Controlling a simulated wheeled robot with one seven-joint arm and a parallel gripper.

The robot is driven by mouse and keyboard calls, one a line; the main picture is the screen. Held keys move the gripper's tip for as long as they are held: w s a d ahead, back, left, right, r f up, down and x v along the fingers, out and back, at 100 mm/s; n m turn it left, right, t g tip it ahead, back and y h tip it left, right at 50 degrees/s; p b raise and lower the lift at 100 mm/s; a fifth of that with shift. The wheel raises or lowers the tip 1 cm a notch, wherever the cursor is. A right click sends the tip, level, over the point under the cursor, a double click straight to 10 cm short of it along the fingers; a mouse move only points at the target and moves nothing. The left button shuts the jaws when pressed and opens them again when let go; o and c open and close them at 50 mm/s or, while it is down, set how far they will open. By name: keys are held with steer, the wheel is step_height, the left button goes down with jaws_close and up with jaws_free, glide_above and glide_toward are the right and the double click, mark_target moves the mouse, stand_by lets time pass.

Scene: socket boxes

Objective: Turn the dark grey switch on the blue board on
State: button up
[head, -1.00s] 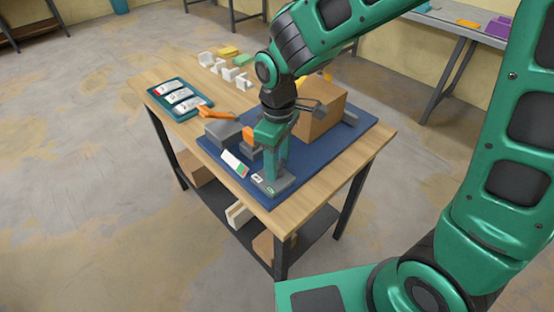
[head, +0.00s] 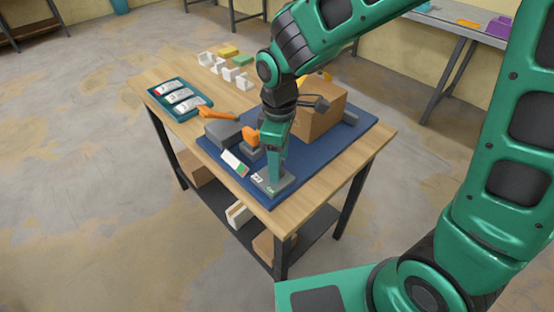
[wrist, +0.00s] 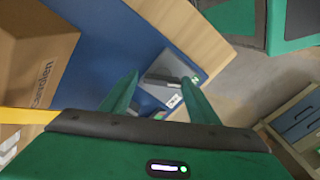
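The dark grey switch (head: 285,188) sits at the near corner of the blue board (head: 312,178), with small white and green labels on its top. My gripper (head: 275,180) points down over it and hides part of it. In the wrist view the switch's grey box (wrist: 184,62) lies beyond my gripper (wrist: 160,77), whose two green fingers are apart. A dark raised part (wrist: 162,79) of the switch shows between the fingertips. I cannot tell whether the fingers touch it, or which way the switch is set.
A cardboard box (head: 318,122) stands on the board behind my gripper. A grey block (head: 222,133), an orange-handled part (head: 246,137) and a white-green strip (head: 235,163) lie to the left. A teal tray (head: 193,110) and white holders (head: 230,74) are farther off.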

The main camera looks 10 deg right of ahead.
steer(key=shift+o, duration=0.6)
steer(key=shift+a, duration=0.1)
step_height(320, 180, up, 11)
steer(key=shift+f, duration=0.15)
steer(key=s+d+m, duration=0.3)
steer(key=d+m, duration=0.2)
steer(key=d, duration=0.6)
steer(key=s+d+m, duration=0.2)
steer(key=d+m, duration=0.3)
steer(key=d, duration=0.5)
steer(key=s+d+f+m, duration=0.2)
steer(key=s+d+m, duration=0.7)
steer(key=s+d, duration=0.2)
steer(key=shift+s, duration=1.25)
